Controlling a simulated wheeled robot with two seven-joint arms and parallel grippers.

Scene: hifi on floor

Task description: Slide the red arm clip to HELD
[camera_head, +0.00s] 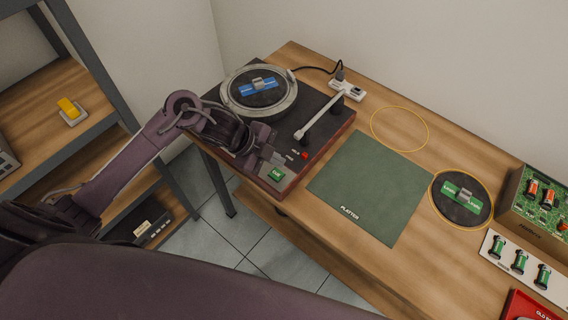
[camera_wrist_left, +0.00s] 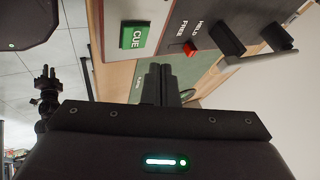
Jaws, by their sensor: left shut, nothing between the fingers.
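The red arm clip (camera_head: 304,155) is a small red slider on the dark turntable deck (camera_head: 318,142), near its front right. It also shows in the left wrist view (camera_wrist_left: 189,48), beside the printed words HELD and FREE; I cannot tell which word it is set at. The pale tone arm (camera_head: 322,116) lies behind it. My left gripper (camera_head: 277,158) is shut and empty, over the deck's front edge, just left of the clip and apart from it. Its fingers show in the left wrist view (camera_wrist_left: 160,82). My right gripper is not to be made out.
A green CUE button (camera_head: 275,174) sits at the deck's front corner by my gripper. The platter (camera_head: 259,91) with a blue-labelled piece is at the back left. A green mat (camera_head: 371,187) lies to the right, bare. A circuit box (camera_head: 536,203) stands at far right.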

